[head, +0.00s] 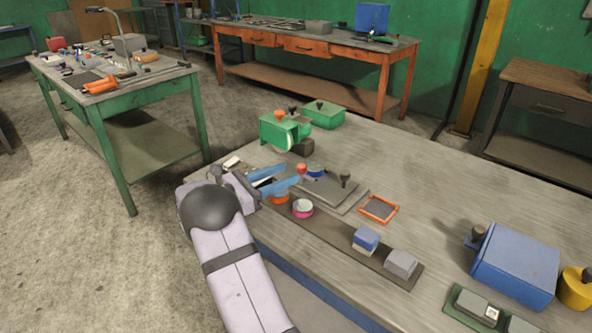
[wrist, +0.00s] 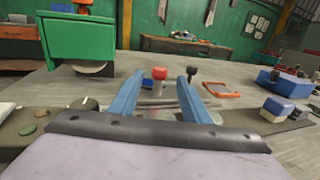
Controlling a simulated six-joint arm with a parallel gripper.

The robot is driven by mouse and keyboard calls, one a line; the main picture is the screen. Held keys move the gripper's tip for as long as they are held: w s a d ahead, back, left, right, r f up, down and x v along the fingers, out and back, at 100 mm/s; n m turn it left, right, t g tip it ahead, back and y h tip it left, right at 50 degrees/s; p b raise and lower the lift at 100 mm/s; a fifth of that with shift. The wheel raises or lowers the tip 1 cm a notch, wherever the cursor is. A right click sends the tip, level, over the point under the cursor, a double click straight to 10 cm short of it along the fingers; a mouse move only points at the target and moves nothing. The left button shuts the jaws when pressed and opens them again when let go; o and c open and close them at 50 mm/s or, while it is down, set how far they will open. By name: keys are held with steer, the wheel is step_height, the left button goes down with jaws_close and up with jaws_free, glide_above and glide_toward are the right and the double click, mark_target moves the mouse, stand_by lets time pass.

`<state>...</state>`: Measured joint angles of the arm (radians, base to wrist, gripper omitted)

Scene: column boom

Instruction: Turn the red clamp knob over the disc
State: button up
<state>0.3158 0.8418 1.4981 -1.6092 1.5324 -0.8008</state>
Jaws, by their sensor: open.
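The red clamp knob (head: 302,168) stands upright on the workbench just beyond my gripper's fingertips. In the wrist view the red knob (wrist: 159,73) shows between the two blue fingers, on a short grey post. A small round blue piece (head: 315,170), perhaps the disc, lies beside the knob to its right. In the wrist view a blue piece (wrist: 147,85) is partly hidden behind the left finger. My gripper (head: 291,175) is open and empty, its fingers pointing at the knob. Whether a finger touches the knob cannot be told.
A grey plate with a black-knobbed post (head: 344,181) stands close right of the knob. A green machine (head: 282,132) stands behind. A pink-and-white round piece (head: 302,208) and a blue-white block (head: 365,240) sit on a dark strip.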

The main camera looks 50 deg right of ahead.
mark_target(298, 169)
steer(key=shift+p+x, duration=0.3)
steer(key=shift+x, duration=2.1)
steer(key=c, duration=1)
steer(key=shift+c, duration=0.2)
